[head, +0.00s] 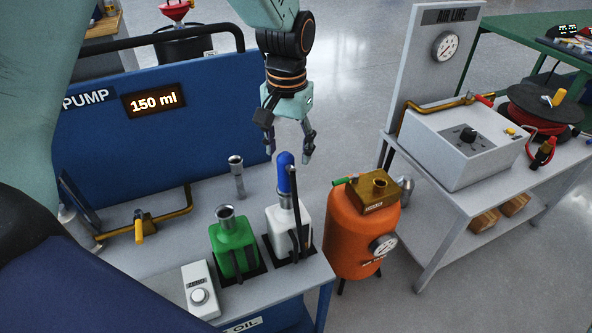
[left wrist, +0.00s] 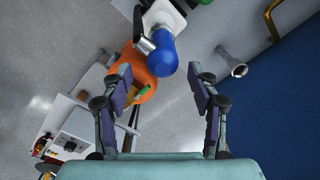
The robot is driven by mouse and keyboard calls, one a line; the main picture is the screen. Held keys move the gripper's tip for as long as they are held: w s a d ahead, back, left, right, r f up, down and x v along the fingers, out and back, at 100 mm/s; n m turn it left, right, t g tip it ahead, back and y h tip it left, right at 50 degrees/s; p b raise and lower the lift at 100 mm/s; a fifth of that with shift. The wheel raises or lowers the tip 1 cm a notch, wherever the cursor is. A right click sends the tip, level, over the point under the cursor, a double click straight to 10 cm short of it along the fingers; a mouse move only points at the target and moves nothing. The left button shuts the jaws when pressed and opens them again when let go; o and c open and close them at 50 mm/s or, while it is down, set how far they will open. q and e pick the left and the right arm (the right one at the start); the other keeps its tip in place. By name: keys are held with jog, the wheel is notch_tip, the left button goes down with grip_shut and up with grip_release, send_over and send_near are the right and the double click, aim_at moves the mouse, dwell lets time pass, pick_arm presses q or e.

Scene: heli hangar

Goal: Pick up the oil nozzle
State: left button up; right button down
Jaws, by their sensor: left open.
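A blue rounded piece with a metal collar, apparently the oil nozzle (head: 285,175), stands upright on top of a white canister (head: 277,226) at the bench's right end. It also shows in the left wrist view (left wrist: 162,54), just beyond the fingertips and roughly centred between them. My left gripper (head: 287,157) is open and empty, pointing down, with its fingertips close around the level of the blue top. In the left wrist view the open left gripper (left wrist: 160,72) has a finger on each side. I cannot tell whether a finger touches the nozzle. My right gripper is not in view.
A green canister (head: 228,259) stands left of the white one. A metal flared post (head: 237,178) stands behind it. An orange tank (head: 352,230) is close on the right. A blue pump panel (head: 190,115) rises behind the bench. Open floor lies beyond.

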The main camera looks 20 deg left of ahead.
aim_at(286, 177)
pick_arm(q)
jog(key=shift+s+d, duration=0.15)
jog(key=shift+d, duration=0.05)
jog(key=f, duration=0.1)
jog(key=a+f, duration=0.1)
jog(key=shift+s+f+b, duration=0.25)
jog(key=shift+f+b, duration=0.1)
jog(key=shift+f, duration=0.35)
jog(key=f, duration=0.1)
jog(key=f+b, duration=0.1)
jog(key=f, duration=0.1)
jog(key=shift+s+d+f, duration=0.15)
jog(key=shift+s+d, duration=0.05)
jog(key=shift+d, duration=0.15)
jog(key=shift+a+f, duration=0.1)
jog(key=shift+f, duration=0.25)
jog(key=shift+w+a+f, duration=0.1)
jog(key=shift+a+f, duration=0.05)
jog(key=shift+a, duration=0.05)
jog(key=shift+d, duration=0.25)
jog(key=c, duration=0.5)
jog(key=shift+a, duration=0.15)
jog(key=c, duration=0.3)
grip_shut()
